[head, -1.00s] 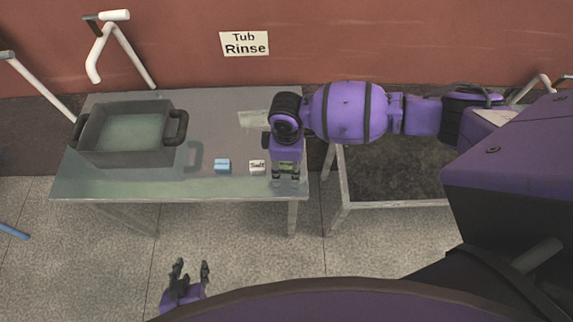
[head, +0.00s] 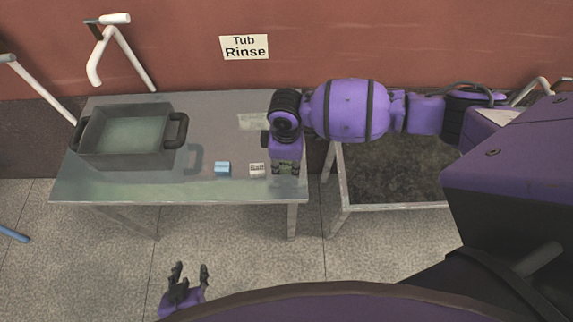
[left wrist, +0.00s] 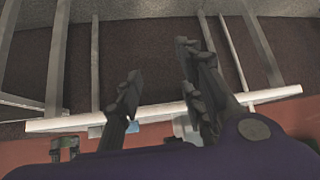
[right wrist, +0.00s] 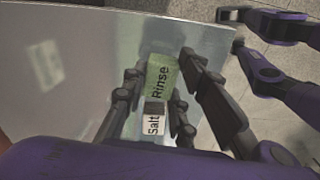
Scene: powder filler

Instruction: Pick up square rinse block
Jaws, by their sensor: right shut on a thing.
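The rinse block is pale green with a "Rinse" label and shows in the right wrist view (right wrist: 161,80). My right gripper (right wrist: 160,85) is shut on it, with one finger on each side. In the head view this gripper (head: 285,168) is low at the table's right front part and mostly hides the block. A white block labelled "Salt" (head: 257,169) is just left of it; it also shows in the right wrist view (right wrist: 153,122). My left gripper (head: 188,274) is open and empty, in front of the table; its spread fingers show in the left wrist view (left wrist: 160,85).
The metal table (head: 120,189) carries a blue block (head: 222,168) left of the salt block and a grey tub (head: 125,150) with dark handles at the left. A second framed stand (head: 395,207) is to the right. The "Tub Rinse" sign (head: 245,46) is on the wall.

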